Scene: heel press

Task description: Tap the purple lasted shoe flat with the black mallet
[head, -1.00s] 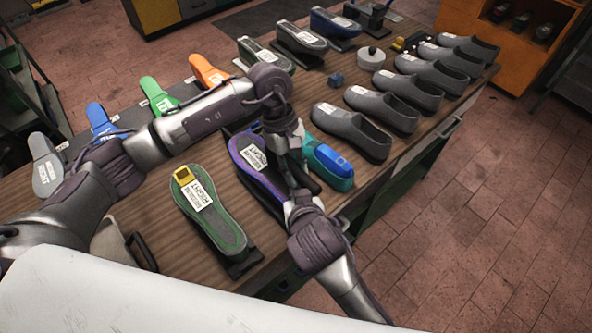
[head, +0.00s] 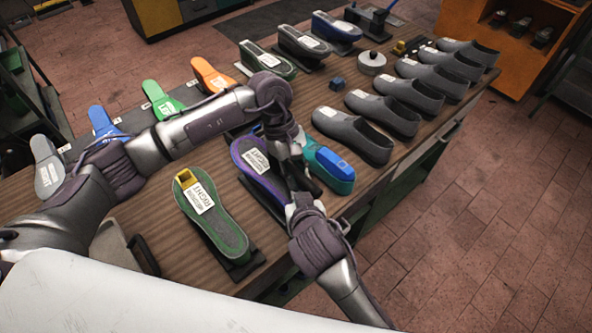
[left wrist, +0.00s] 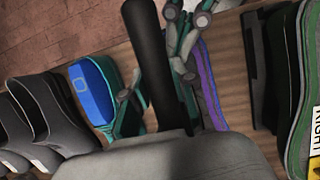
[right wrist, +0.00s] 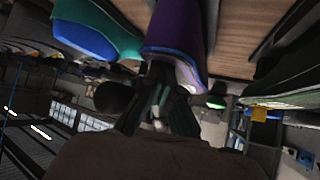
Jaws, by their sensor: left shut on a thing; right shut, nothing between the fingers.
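The purple lasted shoe (head: 247,157) stands sole up on the bench, with a white label on its sole. Its purple side shows in the left wrist view (left wrist: 207,78) and at the top of the right wrist view (right wrist: 176,28). My left gripper (head: 292,160) is shut on the black mallet (left wrist: 150,62), just right of the shoe. The mallet is mostly hidden by the arms in the head view; whether it touches the shoe I cannot tell. My right gripper (right wrist: 155,105) is shut and empty, close beside the shoe's near end.
A teal shoe with a blue block (head: 330,163) stands close on the right. A green shoe with a yellow block (head: 213,218) stands on the left. Grey shoes (head: 352,135) line the right edge of the bench (head: 225,95); coloured insoles (head: 160,102) lie along the left.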

